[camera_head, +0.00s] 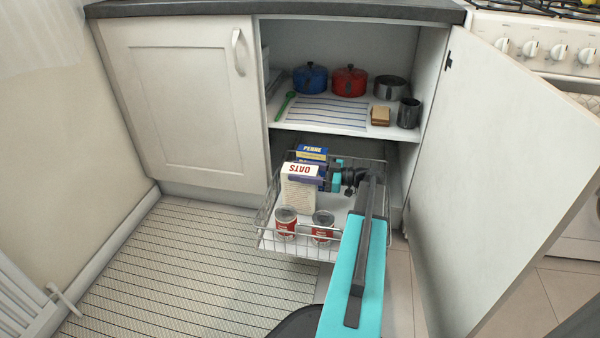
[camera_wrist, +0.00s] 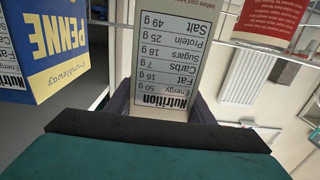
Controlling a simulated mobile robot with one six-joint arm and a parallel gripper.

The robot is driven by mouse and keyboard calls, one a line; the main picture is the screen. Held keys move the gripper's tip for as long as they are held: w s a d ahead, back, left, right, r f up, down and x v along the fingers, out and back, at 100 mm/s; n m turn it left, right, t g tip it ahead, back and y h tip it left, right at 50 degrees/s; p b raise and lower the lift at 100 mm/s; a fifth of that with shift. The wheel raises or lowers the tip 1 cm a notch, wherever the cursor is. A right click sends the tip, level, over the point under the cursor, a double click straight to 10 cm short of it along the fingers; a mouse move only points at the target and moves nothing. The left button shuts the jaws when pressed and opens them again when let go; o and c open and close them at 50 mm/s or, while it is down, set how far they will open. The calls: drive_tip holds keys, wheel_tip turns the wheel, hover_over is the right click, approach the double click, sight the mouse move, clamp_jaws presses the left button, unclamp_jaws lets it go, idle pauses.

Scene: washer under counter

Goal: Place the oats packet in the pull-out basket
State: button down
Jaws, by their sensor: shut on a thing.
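The oats packet (camera_head: 299,190), pale with red lettering on a white top, is within the outline of the pull-out wire basket (camera_head: 262,222). I cannot tell whether its base touches the basket floor. My gripper (camera_head: 322,180) is shut on the packet from the right side, partly hiding it. In the wrist view the packet's nutrition panel (camera_wrist: 165,55) stands between the dark fingers of my gripper (camera_wrist: 160,108).
A blue penne box (camera_head: 312,153) stands behind the packet and also shows in the wrist view (camera_wrist: 45,45). Two red cans (camera_head: 285,222) (camera_head: 323,225) stand at the basket's front. The open cupboard door (camera_head: 490,150) is on the right. Pots stand on the shelf (camera_head: 330,125) above.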

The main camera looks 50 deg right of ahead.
drive_tip(key=c, duration=0.8)
unclamp_jaws()
drive_tip(key=shift+f, duration=0.15)
drive_tip(key=shift+c, duration=0.2)
drive_tip(key=shift+s+d+r, duration=0.2)
drive_tip(key=shift+s+r, duration=0.05)
drive_tip(key=shift+r, duration=0.05)
drive_tip(key=shift+s+d+p, duration=0.2)
drive_tip(key=shift+s+p, duration=0.1)
drive_tip(key=shift+p, duration=0.15)
drive_tip(key=p+v, duration=0.5)
drive_tip(key=v, duration=0.5)
drive_tip(key=shift+s+f, duration=0.2)
drive_tip(key=shift+s, duration=0.15)
drive_tip(key=shift+d, duration=0.1)
